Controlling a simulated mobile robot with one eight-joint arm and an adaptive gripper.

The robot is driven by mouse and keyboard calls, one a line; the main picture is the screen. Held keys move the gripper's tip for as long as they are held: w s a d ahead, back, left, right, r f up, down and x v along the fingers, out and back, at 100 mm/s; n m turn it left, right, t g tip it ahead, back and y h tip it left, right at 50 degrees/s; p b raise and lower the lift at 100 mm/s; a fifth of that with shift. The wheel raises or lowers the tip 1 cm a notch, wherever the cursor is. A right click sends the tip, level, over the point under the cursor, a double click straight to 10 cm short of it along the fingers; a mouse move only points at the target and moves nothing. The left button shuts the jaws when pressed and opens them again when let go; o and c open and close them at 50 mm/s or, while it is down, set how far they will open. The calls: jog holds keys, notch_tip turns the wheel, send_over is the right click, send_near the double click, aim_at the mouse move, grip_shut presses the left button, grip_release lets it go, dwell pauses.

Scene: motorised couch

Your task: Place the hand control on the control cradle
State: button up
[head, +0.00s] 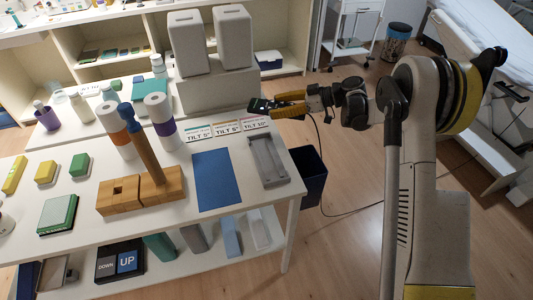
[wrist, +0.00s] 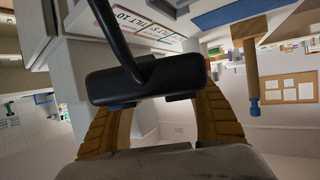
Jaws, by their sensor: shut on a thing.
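The hand control (head: 259,107) is a small dark block held in my gripper (head: 278,106), above the tabletop's right back part near the tilt cards. In the wrist view the black hand control (wrist: 145,80) lies across the yellow-brown fingers (wrist: 160,98), with a dark cable running up from it. The fingers are shut on it. What I take for the control cradle (head: 282,163) is a grey, shallow, long tray at the table's right edge. It looks empty. The hand control is behind and apart from it in the head view.
A blue mat (head: 216,180) lies left of the cradle. A wooden block stand (head: 140,192) with a tilted post is further left. Tilt cards (head: 227,128) and large grey blocks (head: 217,90) are behind. The cable (head: 320,150) hangs beside a dark bin (head: 309,178).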

jog(key=shift+w+a+r+n+g, duration=0.2)
jog(key=shift+a+r+n+g, duration=0.1)
jog(key=shift+a+n+g, duration=0.1)
jog(key=shift+s+a+g, duration=0.2)
jog(key=shift+s+g, duration=0.05)
jog(key=shift+g, duration=0.05)
jog(key=b, duration=0.4)
send_over(267, 159)
jog(key=shift+n, duration=0.3)
notch_tip(267, 159, down, 7)
jog(key=shift+w, duration=0.1)
notch_tip(267, 159, down, 4)
jog(key=shift+b, duration=0.95)
jog(key=shift+r, duration=0.15)
jog(key=o, duration=1.3)
